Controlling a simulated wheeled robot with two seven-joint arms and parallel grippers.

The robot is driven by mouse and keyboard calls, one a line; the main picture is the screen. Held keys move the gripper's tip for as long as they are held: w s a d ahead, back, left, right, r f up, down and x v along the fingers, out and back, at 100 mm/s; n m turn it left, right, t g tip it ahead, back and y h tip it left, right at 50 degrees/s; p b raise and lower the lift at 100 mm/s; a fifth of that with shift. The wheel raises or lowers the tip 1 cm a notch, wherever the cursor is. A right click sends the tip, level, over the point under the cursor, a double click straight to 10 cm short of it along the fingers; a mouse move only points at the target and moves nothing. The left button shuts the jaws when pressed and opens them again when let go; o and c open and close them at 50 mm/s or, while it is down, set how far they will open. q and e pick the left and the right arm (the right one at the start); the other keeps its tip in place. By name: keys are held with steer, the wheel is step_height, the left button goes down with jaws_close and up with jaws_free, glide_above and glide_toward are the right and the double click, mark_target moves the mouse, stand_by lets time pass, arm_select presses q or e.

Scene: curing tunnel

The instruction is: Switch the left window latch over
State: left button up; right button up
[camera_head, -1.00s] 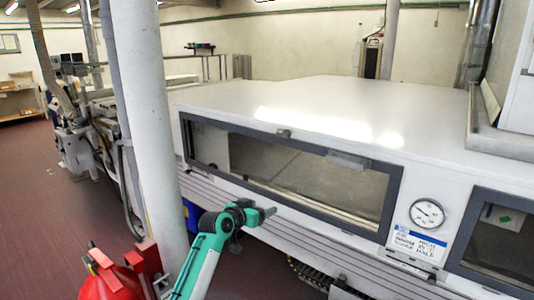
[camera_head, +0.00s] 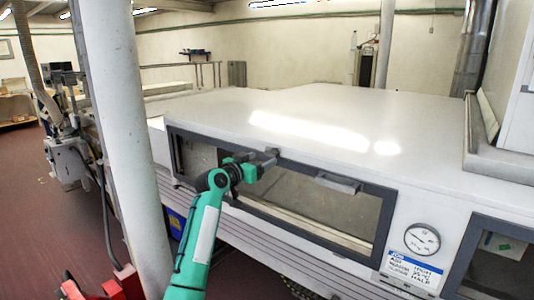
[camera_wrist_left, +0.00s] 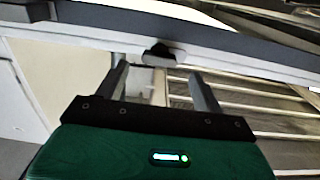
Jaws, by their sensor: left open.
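The left window (camera_head: 300,200) is a long pane in a dark grey frame on the front of the white tunnel housing. Its latch (camera_head: 274,152) is a small dark knob at the frame's top edge. In the left wrist view the latch (camera_wrist_left: 159,54) appears just beyond the fingertips, between their lines. My left gripper (camera_head: 268,160) is open and empty, right by the latch; the head view does not show whether they touch. In the wrist view the gripper (camera_wrist_left: 157,72) has its two fingers spread apart. My right gripper is not in view.
A grey handle (camera_head: 337,183) sits on the window's upper right. A white column (camera_head: 122,130) stands left of my left arm. A gauge (camera_head: 422,238) and a second window (camera_head: 498,260) are to the right. The housing top (camera_head: 330,110) is clear.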

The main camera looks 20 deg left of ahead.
mark_target(270, 155)
arm_select(q)
steer(key=x, duration=0.3)
steer(key=shift+w+d+p, duration=0.1)
steer(key=shift+p, duration=0.25)
steer(key=shift+w+d, duration=0.15)
steer(key=shift+w, duration=0.25)
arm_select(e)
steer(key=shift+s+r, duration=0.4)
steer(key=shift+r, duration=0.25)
arm_select(q)
steer(key=shift+c, duration=0.4)
steer(key=c, duration=0.9)
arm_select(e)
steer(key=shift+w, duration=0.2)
